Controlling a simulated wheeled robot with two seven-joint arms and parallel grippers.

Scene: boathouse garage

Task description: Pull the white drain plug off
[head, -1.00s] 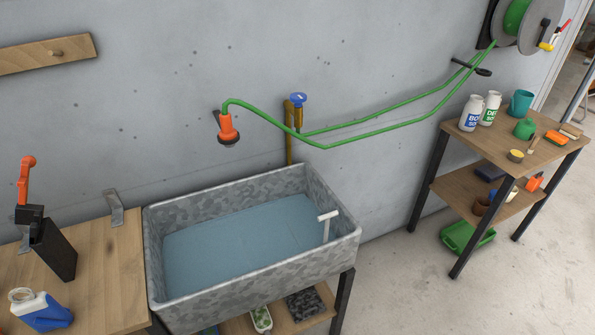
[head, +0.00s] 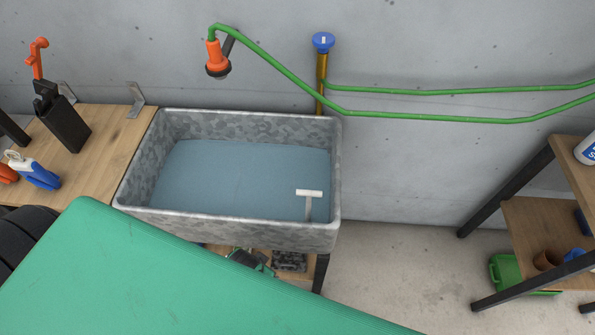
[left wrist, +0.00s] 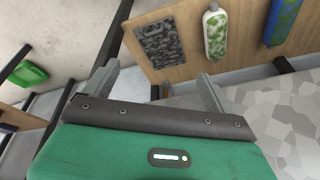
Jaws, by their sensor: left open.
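The white T-shaped drain plug (head: 309,193) stands upright at the right end of the grey stone-patterned sink (head: 250,232). Its crossbar is above the blue water and its stem goes down into it. My left gripper (left wrist: 158,75) shows in the left wrist view, with two grey fingers spread apart and nothing between them. It faces the wooden shelf below the sink, and the plug is not in that view. My green arm covers the lower left of the head view, in front of the sink. My right gripper is not in view.
A dark mottled mat (left wrist: 165,42) and a green-and-white bottle (left wrist: 215,32) lie on the shelf under the sink. A green hose (head: 440,117) hangs along the wall behind. A wooden bench (head: 95,150) adjoins the sink's left side.

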